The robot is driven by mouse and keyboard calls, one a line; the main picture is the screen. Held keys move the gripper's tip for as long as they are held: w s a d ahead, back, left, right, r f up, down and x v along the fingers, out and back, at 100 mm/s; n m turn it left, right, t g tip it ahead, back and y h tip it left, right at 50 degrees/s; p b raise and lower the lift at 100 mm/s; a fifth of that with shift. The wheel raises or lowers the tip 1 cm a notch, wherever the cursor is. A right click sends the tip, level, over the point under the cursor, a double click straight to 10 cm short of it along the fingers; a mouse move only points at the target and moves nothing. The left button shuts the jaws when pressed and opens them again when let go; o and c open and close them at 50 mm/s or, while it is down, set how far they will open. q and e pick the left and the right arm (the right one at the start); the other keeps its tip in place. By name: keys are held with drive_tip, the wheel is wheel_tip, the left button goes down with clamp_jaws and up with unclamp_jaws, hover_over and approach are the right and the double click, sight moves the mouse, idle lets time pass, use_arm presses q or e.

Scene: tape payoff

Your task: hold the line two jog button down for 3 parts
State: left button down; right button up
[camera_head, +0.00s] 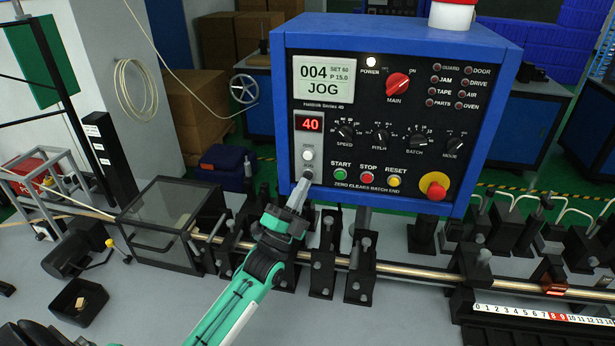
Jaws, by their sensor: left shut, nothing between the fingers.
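The blue control box (390,50) stands at the centre behind the line. Its screen (323,82) reads 004, JOG, SET 60 and P 15.0. A small red display (309,123) reads 40. Below it is a white button (308,155) with a ZERO label. My left gripper (303,184) is shut and empty, its tips up at the panel just below that white button. The tips cover whatever lies there, so I cannot tell the jog button or whether it is pressed in. My right gripper is not in view.
Green START (340,174), red STOP (367,178) and yellow RESET buttons sit right of the gripper, with a red stop knob (435,187) beyond. Black roller stands and a thin rod (400,268) run below the box. A clear-sided guard box (170,225) stands left.

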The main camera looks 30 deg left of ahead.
use_arm(q)
drive_tip(key=shift+w, duration=0.1)
drive_tip(key=shift+w+a, duration=0.1)
drive_tip(key=shift+w, duration=0.2)
drive_tip(key=shift+w+a+b, duration=0.1)
drive_tip(key=shift+w+b, duration=0.2)
drive_tip(key=shift+w, duration=0.1)
idle(7.2)
